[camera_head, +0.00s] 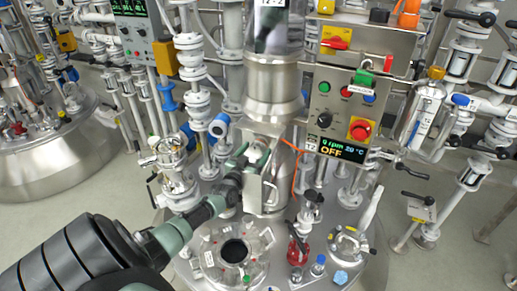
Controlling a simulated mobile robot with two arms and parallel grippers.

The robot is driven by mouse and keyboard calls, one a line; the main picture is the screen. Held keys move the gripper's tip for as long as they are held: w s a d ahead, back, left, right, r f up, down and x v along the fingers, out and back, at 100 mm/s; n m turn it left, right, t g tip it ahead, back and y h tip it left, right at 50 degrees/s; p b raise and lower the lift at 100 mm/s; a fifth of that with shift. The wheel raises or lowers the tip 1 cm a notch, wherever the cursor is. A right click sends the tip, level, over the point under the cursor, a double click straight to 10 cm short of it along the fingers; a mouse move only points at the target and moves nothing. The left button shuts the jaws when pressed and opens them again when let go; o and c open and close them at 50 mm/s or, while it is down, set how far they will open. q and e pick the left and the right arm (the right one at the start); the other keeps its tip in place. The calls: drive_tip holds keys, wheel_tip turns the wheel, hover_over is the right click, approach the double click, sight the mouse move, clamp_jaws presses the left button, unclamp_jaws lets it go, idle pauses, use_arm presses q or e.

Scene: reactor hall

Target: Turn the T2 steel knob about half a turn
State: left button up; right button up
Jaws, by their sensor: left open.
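My left gripper (250,156) reaches in from the lower left and is open. Its pale green fingers are at the front of a steel housing (268,194) below the shiny central column. I cannot clearly make out a steel knob; one on the housing there could be hidden by the gripper. Whether the fingers touch the housing is too small to tell. A control panel (340,82) stands to the right of the gripper, with a dark rotary knob (323,120) and a display reading OFF (340,149). My right gripper is not in view.
A red stop button (361,130) on yellow sits on the panel. An orange cable (293,147) hangs right of the housing. White pipe stacks (191,62) stand left of the column. The vessel lid in front carries a round port (212,259) and a red fitting (297,250).

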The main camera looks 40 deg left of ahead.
use_arm(q)
drive_tip(key=shift+x, duration=1.25)
drive_tip(key=c, duration=1.3)
drive_tip(key=shift+o, duration=0.2)
drive_tip(key=shift+n+b, duration=0.3)
drive_tip(key=shift+b, duration=0.1)
